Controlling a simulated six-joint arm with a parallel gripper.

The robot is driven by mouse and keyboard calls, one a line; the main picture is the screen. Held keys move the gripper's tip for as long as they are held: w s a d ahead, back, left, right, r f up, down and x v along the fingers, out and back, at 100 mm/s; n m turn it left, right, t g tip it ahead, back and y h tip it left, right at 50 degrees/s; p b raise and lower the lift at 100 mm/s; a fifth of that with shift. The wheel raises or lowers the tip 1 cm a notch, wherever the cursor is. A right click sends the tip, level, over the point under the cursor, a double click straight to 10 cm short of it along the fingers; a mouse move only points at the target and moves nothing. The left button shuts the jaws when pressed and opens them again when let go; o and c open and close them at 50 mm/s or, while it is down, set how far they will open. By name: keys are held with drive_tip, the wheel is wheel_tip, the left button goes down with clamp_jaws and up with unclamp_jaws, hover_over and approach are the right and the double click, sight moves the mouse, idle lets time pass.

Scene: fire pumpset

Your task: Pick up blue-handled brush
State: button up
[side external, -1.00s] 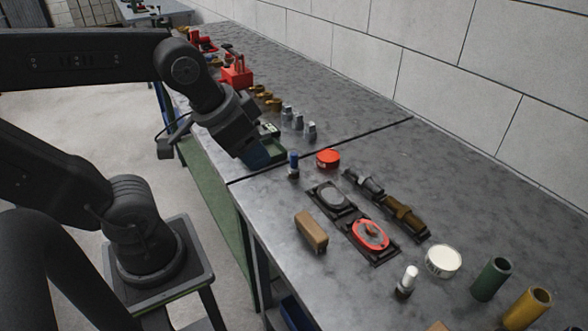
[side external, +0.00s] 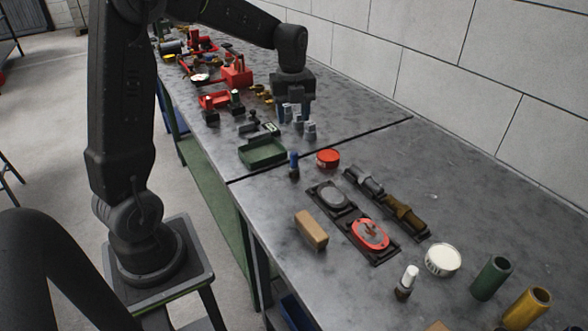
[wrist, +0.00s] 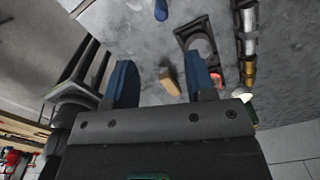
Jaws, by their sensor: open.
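The blue-handled brush (side external: 293,160) stands upright on the grey bench, blue end up and dark end down, just right of the green tray. In the wrist view a blue shape at the top edge, probably this handle (wrist: 161,10), is cut off by the frame. My gripper (side external: 294,108) is at the far side of the bench, behind the brush and near the grey metal fittings. In the wrist view my gripper (wrist: 160,72) has its two blue fingers spread apart, with nothing held between them.
Grey fittings (side external: 309,131) stand near my gripper. A green tray (side external: 263,153) and a red round tin (side external: 328,158) flank the brush. The wall borders the bench's right side.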

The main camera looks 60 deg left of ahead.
sight(294, 153)
drive_tip(key=shift+m, duration=0.3)
drive_tip(key=f, duration=1.4)
drive_tip(key=shift+w+a+f, duration=0.2)
drive_tip(key=shift+w, duration=0.1)
clamp_jaws()
drive_tip(key=shift+r, duration=0.1)
